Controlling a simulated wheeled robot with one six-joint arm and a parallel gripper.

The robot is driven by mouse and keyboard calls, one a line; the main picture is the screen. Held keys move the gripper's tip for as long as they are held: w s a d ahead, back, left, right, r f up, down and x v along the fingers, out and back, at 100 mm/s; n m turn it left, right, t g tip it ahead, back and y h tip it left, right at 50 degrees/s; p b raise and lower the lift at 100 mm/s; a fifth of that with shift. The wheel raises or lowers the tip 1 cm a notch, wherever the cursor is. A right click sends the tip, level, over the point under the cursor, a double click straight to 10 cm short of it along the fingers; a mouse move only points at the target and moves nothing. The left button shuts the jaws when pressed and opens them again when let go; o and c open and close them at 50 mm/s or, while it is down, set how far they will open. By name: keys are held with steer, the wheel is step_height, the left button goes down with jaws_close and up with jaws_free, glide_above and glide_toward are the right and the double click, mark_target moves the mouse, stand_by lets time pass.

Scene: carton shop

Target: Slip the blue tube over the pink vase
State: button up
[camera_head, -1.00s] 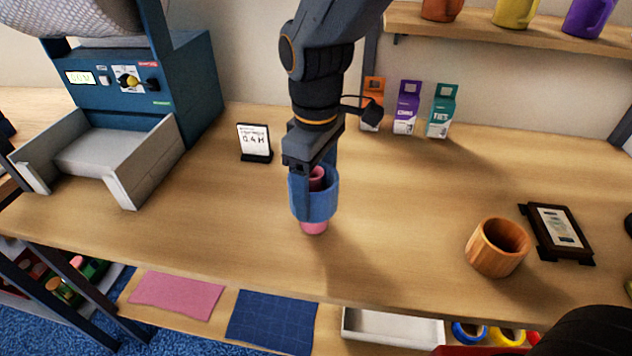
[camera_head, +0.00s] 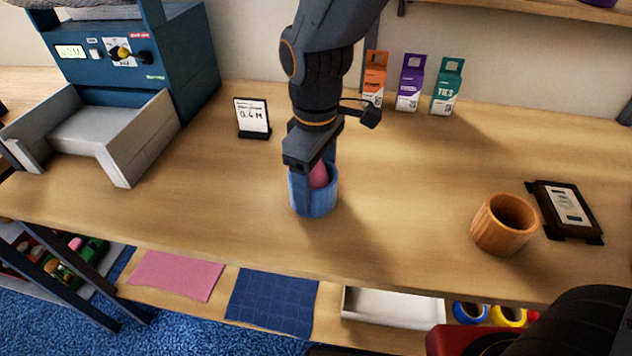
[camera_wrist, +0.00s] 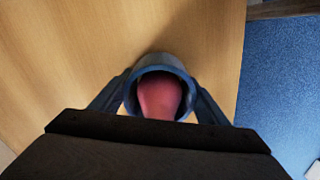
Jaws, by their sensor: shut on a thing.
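The blue tube (camera_head: 315,199) is upright around the pink vase (camera_head: 319,175), low at the tabletop. Only the vase's upper part shows, inside the tube's open top; its lower part is hidden. My gripper (camera_head: 312,172) is above the tube, its fingers shut on the tube's wall. In the wrist view the tube (camera_wrist: 160,62) is held between my two fingers, with the pink vase (camera_wrist: 160,97) inside its opening. I cannot tell whether the tube's bottom rests fully on the table.
A small sign (camera_head: 252,117) and a blue machine (camera_head: 130,60) stand to the left. Several small cartons (camera_head: 410,83) line the back. The tabletop around the tube is clear.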

mark_target(316, 174)
steer(key=shift+s+d+f, duration=0.15)
steer(key=shift+s+f, duration=0.05)
steer(key=shift+f, duration=0.1)
steer(key=o, duration=1.1)
steer(key=shift+f, duration=0.1)
step_height(316, 174, up, 4)
steer(key=p, duration=0.3)
steer(key=shift+w, duration=0.1)
step_height(316, 174, up, 6)
steer(key=p, duration=0.6)
steer(key=shift+r, duration=0.2)
